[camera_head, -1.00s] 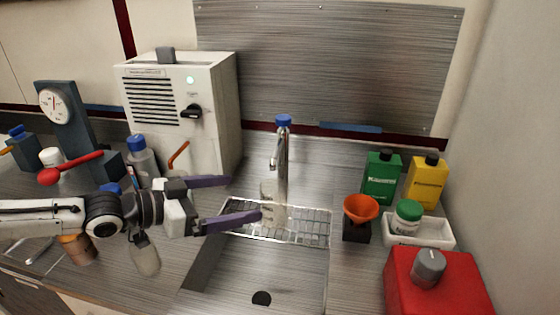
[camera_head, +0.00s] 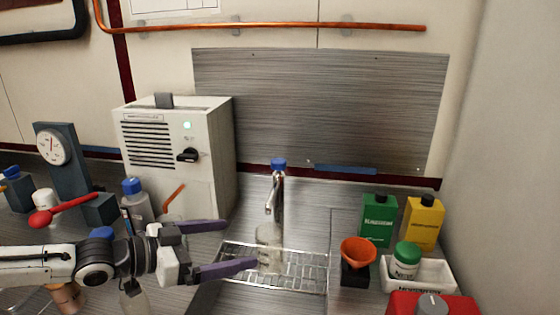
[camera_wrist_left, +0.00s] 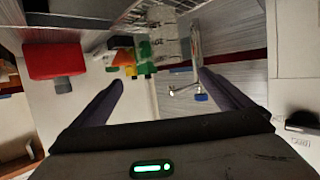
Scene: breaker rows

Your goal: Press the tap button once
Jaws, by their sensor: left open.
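The tap (camera_head: 276,195) stands upright behind the sink and has a blue button (camera_head: 278,164) on its top. In the left wrist view the tap (camera_wrist_left: 195,45) hangs upside down, with its blue button (camera_wrist_left: 201,97) by the right-hand finger. A clear glass (camera_head: 269,248) stands on the drain rack under the spout. My left gripper (camera_head: 242,244) is open with nothing between its purple fingers. It is left of the tap and lower than the button in the picture, apart from the button. My right gripper is not in view.
A white machine (camera_head: 207,150) stands behind my left arm. An orange funnel (camera_head: 358,252), green bottle (camera_head: 378,222), yellow bottle (camera_head: 424,225) and white tray (camera_head: 436,275) are at the right. A red box (camera_head: 405,304) is at the front right. The drain rack (camera_head: 305,270) spans the sink.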

